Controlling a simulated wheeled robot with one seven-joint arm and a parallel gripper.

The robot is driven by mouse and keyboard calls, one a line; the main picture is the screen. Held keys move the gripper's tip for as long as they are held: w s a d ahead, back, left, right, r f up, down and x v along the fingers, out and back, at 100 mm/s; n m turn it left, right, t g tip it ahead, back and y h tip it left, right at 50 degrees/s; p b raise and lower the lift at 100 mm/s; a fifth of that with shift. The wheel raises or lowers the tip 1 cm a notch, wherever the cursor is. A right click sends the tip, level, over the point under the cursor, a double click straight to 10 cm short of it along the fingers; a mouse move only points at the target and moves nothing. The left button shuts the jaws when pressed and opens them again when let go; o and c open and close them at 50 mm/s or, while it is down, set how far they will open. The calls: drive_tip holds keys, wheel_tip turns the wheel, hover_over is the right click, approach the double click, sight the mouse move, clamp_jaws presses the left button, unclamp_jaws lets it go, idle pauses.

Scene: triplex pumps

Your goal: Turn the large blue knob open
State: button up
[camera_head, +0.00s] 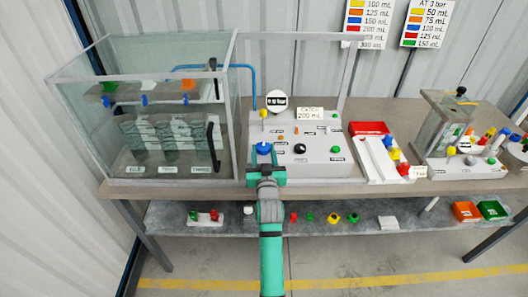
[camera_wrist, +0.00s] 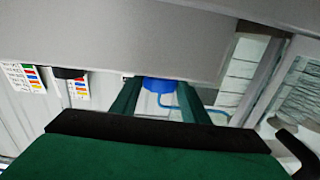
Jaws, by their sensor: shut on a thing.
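The large blue knob (camera_head: 264,149) is on the left part of the front of the grey control box (camera_head: 318,166). My gripper (camera_head: 265,160) reaches it from the front, and its fingers are shut on the knob. In the wrist view, the blue knob (camera_wrist: 158,85) shows between the two green fingers of my gripper (camera_wrist: 160,95). The fingers hide the knob's sides, and I cannot tell how far it is turned.
A glass tank (camera_head: 160,115) stands left of the control box. A white tray (camera_head: 382,160) with a red bin and colored parts stands to the right, then another small rig (camera_head: 460,150). A lower shelf (camera_head: 330,218) holds colored knobs. A gauge (camera_head: 276,101) rises above the box.

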drive_tip(key=shift+a+m+h, duration=0.3)
drive_tip(key=shift+m+h, duration=0.5)
drive_tip(key=shift+h, duration=0.45)
drive_tip(key=shift+a+m+h, duration=0.25)
drive_tip(key=shift+m+h, duration=0.55)
drive_tip(key=shift+h, duration=0.45)
drive_tip(key=shift+m+g+h, duration=0.4)
drive_tip(key=shift+m+h, duration=0.1)
drive_tip(key=shift+h, duration=0.2)
drive_tip(key=o, duration=1.1)
drive_tip(key=shift+d, duration=0.1)
drive_tip(key=shift+c, duration=0.2)
drive_tip(key=v, duration=1)
drive_tip(key=shift+s+a, duration=0.2)
drive_tip(key=shift+s, duration=0.15)
